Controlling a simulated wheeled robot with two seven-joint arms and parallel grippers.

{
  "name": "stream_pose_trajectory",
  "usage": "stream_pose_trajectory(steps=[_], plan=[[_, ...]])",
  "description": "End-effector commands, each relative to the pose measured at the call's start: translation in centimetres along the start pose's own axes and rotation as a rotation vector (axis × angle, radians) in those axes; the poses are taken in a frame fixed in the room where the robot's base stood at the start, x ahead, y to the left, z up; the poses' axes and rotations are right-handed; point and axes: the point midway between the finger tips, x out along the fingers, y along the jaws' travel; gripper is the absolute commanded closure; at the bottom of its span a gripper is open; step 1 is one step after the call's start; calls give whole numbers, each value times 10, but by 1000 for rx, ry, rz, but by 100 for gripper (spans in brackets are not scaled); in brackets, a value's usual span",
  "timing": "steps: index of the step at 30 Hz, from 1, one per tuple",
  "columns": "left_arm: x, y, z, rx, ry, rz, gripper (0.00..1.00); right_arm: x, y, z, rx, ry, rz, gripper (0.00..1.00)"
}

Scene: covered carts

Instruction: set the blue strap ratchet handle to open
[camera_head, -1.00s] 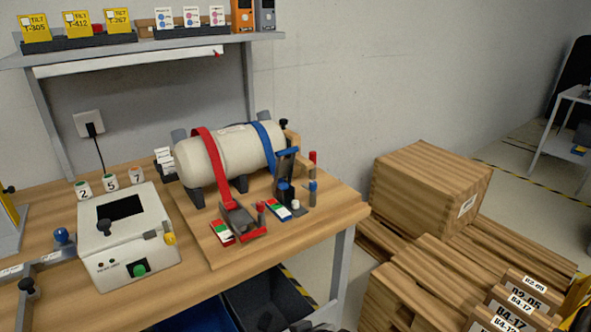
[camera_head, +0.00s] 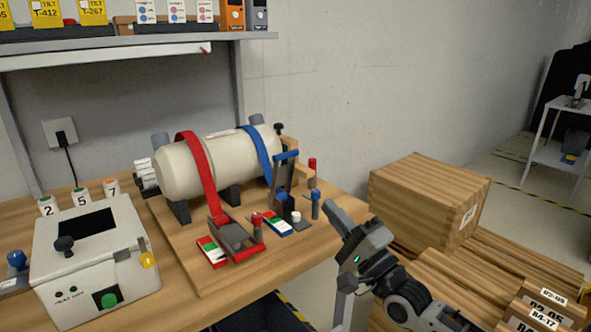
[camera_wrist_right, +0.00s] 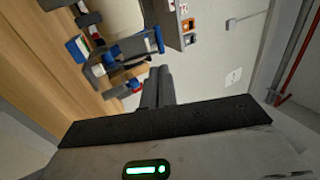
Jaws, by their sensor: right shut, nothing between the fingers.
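The blue strap (camera_head: 257,150) runs over the cream cylinder (camera_head: 185,165) on the wooden board. Its ratchet handle (camera_head: 286,157) is a dark frame with a blue crossbar, standing up near the board's right end. The ratchet also shows in the right wrist view, with its blue bar (camera_wrist_right: 159,40). A red, green and white marked plate (camera_head: 275,223) lies beside the ratchet base. My right gripper (camera_head: 341,212) is shut and empty, right of the ratchet and apart from it. Its closed fingers also show in the right wrist view (camera_wrist_right: 158,84). My left gripper is out of view.
The red strap (camera_head: 195,165) has its own ratchet (camera_head: 235,238), lying low at the front. A blue-topped post (camera_head: 315,203) and a red-topped post stand near the blue ratchet. A white control box (camera_head: 90,255) is at left. Wooden crates (camera_head: 425,200) stand at right.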

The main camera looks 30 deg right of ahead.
Motion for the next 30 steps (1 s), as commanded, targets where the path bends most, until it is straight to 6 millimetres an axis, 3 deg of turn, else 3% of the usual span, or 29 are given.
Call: stream_pose_trajectory(steps=[9,15,21,30], plan=[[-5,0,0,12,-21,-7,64,68,-3,0,-3,0,-3,100],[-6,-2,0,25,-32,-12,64,104,-2,0,-4,0,1,100],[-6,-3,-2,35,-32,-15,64,122,0,1,-3,0,2,100],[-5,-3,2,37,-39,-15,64,125,1,1,-3,-1,3,100]])
